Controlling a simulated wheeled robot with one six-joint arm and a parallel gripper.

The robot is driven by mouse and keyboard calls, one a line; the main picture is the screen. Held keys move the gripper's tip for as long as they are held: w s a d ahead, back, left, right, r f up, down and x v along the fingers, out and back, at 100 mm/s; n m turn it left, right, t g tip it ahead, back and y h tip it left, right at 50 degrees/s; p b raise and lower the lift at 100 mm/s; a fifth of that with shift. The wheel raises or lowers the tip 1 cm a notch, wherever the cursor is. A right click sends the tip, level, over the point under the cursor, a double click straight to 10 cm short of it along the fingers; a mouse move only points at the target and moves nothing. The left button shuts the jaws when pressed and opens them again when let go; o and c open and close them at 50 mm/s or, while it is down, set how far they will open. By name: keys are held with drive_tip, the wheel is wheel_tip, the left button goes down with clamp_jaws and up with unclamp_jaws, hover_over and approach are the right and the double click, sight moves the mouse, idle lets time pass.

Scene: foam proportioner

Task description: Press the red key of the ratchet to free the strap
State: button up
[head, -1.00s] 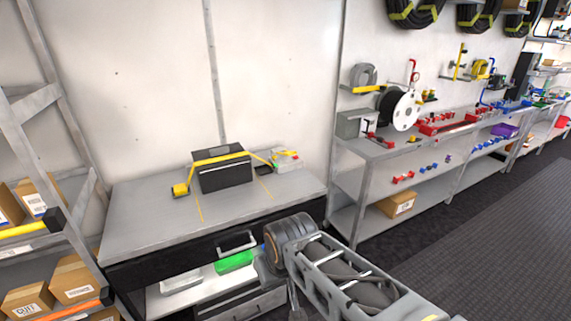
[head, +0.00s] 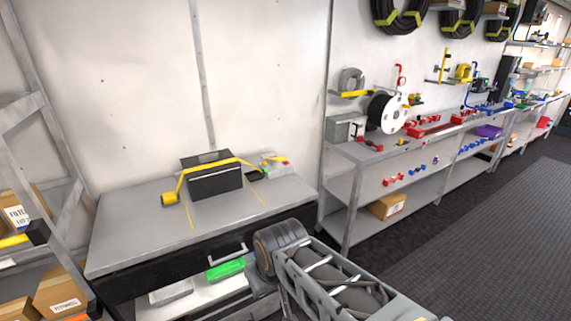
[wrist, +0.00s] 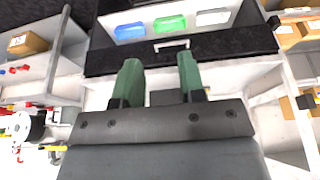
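A black case (head: 213,181) stands on the grey workbench (head: 130,232) with a yellow strap (head: 214,161) running over its top. A yellow block (head: 169,198) sits at the strap's left end. A small light-grey ratchet (head: 273,168) with a yellow part and a red spot, apparently the red key, sits right of the case; it is too small to make out in detail. My gripper (wrist: 158,72) shows in the wrist view with its two green fingers apart and nothing between them. Its fingers are not seen in the head view. The ratchet cannot be made out in the wrist view.
An open drawer front with a handle (head: 228,253) is below the bench top, near a green bin (head: 225,269). My arm crosses the lower middle. Shelving with boxes (head: 62,292) stands left; a rack with a white reel (head: 386,114) stands right. The bench's front surface is bare.

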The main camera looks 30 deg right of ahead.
clamp_jaws()
idle(1.4)
